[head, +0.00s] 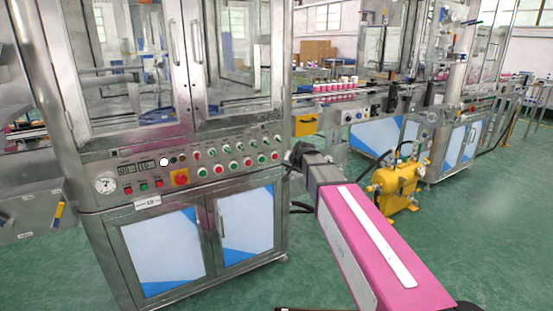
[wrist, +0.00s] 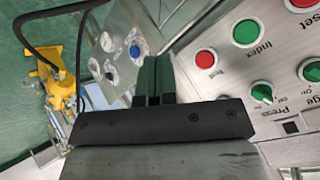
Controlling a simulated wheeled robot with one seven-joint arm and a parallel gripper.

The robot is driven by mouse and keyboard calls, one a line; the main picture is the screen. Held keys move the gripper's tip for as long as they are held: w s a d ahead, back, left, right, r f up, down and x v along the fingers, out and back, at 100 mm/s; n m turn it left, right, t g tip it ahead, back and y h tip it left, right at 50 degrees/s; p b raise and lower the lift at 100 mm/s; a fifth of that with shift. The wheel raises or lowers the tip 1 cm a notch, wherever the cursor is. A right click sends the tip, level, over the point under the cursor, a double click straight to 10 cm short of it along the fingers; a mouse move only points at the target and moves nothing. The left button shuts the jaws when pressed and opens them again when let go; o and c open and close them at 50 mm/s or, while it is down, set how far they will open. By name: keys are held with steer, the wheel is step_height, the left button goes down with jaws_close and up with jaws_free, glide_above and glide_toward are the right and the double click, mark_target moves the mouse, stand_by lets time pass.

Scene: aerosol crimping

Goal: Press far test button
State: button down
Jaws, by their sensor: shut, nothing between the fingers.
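The steel control panel (head: 146,179) carries two rows of red and green buttons and knobs on the front of the near machine. In the wrist view its labels "Index" and "Press" can be read beside a red button (wrist: 205,58), a green button (wrist: 247,32) and a green knob (wrist: 261,93). My gripper (head: 294,152) is at the right end of the panel. In the wrist view its dark fingers (wrist: 154,72) are together and empty, left of the red button.
Cabinet doors (head: 160,250) lie below the panel, and glass doors (head: 205,55) above. A yellow pump unit (head: 400,182) stands on the green floor to the right. A conveyor with pink cans (head: 335,86) runs behind. The floor at the right (head: 485,215) is clear.

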mark_target(277, 159)
steer(key=shift+w+a, duration=0.85)
steer(key=shift+w, duration=0.35)
steer(key=shift+w+a, duration=0.8)
steer(key=shift+w, duration=0.4)
steer(key=shift+w+a, duration=0.85)
steer(key=shift+w, duration=0.35)
steer(key=shift+w, duration=0.1)
steer(key=shift+w+a, duration=0.2)
steer(key=shift+w, duration=0.05)
steer(key=shift+w+a, duration=0.25)
steer(key=shift+w, duration=0.05)
stand_by(0.5)
steer(key=shift+s+d, duration=0.5)
steer(key=shift+s, duration=0.15)
steer(key=s+d, duration=0.2)
steer(key=s, duration=0.2)
steer(key=shift+s+d, duration=0.1)
steer(key=shift+d, duration=0.3)
